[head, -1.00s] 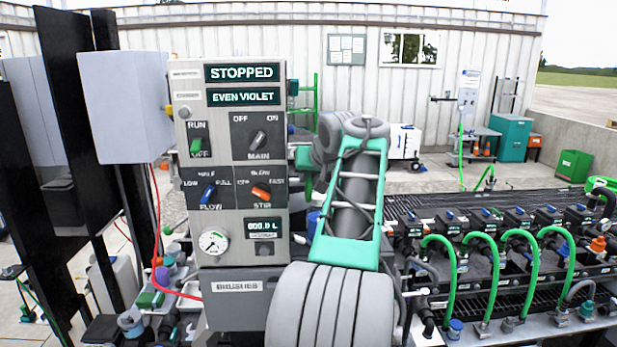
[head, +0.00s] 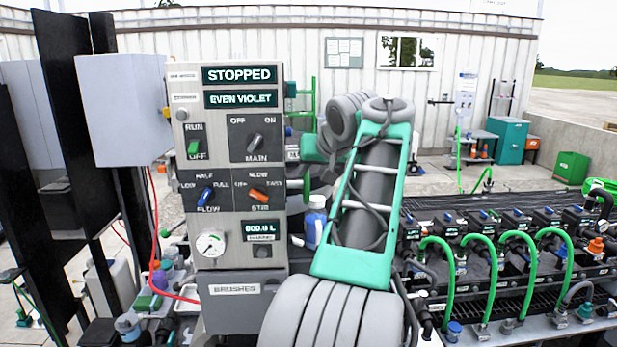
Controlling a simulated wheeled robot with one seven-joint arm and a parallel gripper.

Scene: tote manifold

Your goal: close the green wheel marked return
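I cannot make out a green wheel marked return in the head view. My own grey and green arm rises through the middle of the picture and covers what lies behind it. My gripper does not show; the far end of the arm is hidden behind its own links and the control panel (head: 217,133). The panel's displays read STOPPED and EVEN VIOLET. It carries a green RUN/OFF switch (head: 194,147), a MAIN switch, a blue FLOW knob (head: 205,196), an orange STIR knob (head: 258,194) and a round gauge (head: 210,244).
A manifold bench (head: 500,320) with black valves and several green hoses (head: 491,275) fills the right. Bottles and bins crowd the lower left. Open concrete lies beyond the bench.

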